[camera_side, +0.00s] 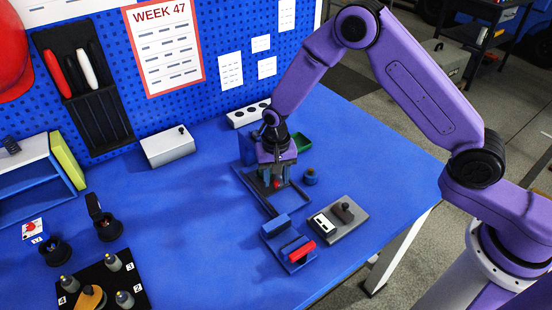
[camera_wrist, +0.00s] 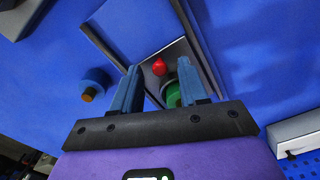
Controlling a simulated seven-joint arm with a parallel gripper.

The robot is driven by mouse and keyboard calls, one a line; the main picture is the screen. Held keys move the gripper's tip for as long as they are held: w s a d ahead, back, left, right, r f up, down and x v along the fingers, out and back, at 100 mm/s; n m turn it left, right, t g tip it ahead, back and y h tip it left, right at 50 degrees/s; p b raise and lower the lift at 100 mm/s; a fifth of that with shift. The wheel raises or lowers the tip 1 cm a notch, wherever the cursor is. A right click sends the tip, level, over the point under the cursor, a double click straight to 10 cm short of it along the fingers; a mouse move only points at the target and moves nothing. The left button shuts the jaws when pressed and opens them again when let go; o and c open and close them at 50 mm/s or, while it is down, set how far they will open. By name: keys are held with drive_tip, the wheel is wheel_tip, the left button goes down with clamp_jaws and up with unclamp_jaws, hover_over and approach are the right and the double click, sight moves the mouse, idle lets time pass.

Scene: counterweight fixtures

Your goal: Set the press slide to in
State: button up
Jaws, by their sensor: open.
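My gripper (camera_side: 276,183) points down over a dark-framed fixture (camera_side: 243,178) at the middle of the table. Its two blue fingers are apart. A small red knob (camera_wrist: 160,67) shows between the fingertips in the wrist view; it also shows below the gripper in the side view (camera_side: 278,184). I cannot tell whether the fingers touch it. A green round part (camera_wrist: 172,96) lies by one finger, partly hidden. The fixture has a pale plate and a dark rail (camera_wrist: 105,47) running off it. No label shows which fixture is the press slide, and its position is unclear.
A blue fixture with a red bar (camera_side: 302,252) and a grey box with a black knob (camera_side: 343,212) stand in front. A white box (camera_side: 168,147) stands left. The table's right side is bare.

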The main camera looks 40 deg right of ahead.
wheel_tip(320, 180, up, 17)
idle(0.4)
drive_tip(key=shift+s+a+f+m+t+h, duration=0.9)
drive_tip(key=shift+s+a+m+t+h, duration=0.7)
drive_tip(key=shift+s+a+m, duration=0.9)
drive_tip(key=x, duration=1.6)
drive_tip(key=shift+f, duration=0.35)
clamp_jaws()
